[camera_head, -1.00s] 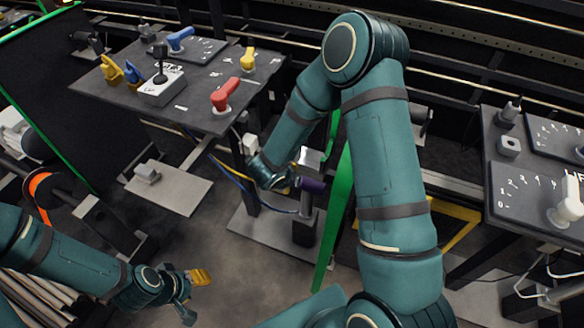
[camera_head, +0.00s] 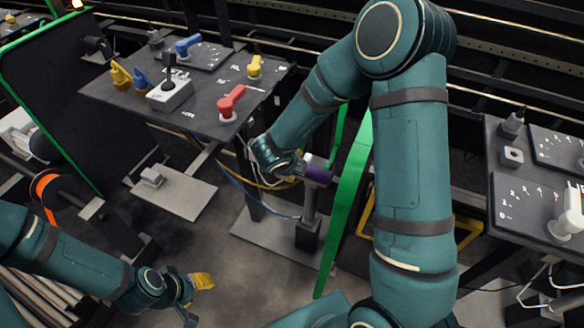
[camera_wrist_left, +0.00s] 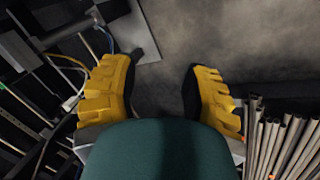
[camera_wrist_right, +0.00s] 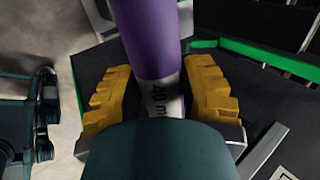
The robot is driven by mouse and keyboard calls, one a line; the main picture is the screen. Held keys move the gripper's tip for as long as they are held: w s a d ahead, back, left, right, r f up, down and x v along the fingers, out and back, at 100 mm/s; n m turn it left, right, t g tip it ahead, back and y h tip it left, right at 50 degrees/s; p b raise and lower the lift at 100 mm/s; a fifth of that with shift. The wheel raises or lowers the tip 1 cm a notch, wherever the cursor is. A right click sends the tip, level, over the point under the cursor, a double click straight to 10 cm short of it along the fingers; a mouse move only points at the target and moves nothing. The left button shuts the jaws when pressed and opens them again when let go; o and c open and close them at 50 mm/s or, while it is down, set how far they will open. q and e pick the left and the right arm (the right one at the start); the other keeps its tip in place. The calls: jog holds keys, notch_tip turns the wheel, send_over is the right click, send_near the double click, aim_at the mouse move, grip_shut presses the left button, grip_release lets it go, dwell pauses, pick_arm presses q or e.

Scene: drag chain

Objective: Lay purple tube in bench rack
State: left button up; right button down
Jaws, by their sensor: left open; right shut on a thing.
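The purple tube (camera_head: 318,172) is in my right gripper (camera_head: 292,168), close above the upper end of a grey post in the head view. In the right wrist view the purple tube (camera_wrist_right: 148,35) runs between the yellow fingers, with a pale band marked "40 m" near the palm. The right gripper (camera_wrist_right: 160,100) is shut on it. My left gripper (camera_head: 192,296) is open and empty, low at the left; its spread fingers also show in the left wrist view (camera_wrist_left: 157,95). I cannot tell which structure is the bench rack.
The grey post (camera_head: 309,218) stands on a floor plate (camera_head: 260,240) beside a green upright strip (camera_head: 345,205). A dark control table (camera_head: 215,95) with coloured levers is at the back left. Another panel (camera_head: 510,190) is at the right. Several grey pipes (camera_wrist_left: 285,140) lie near my left gripper.

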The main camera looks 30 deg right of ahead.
pick_arm(q)
notch_tip(320, 180, up, 20)
jog(key=w+p, duration=0.1)
jog(key=p, duration=1.7)
jog(key=shift+w+a+f+t, duration=0.15)
jog(key=shift+w+a+t, duration=0.15)
jog(key=shift+w+a, duration=0.05)
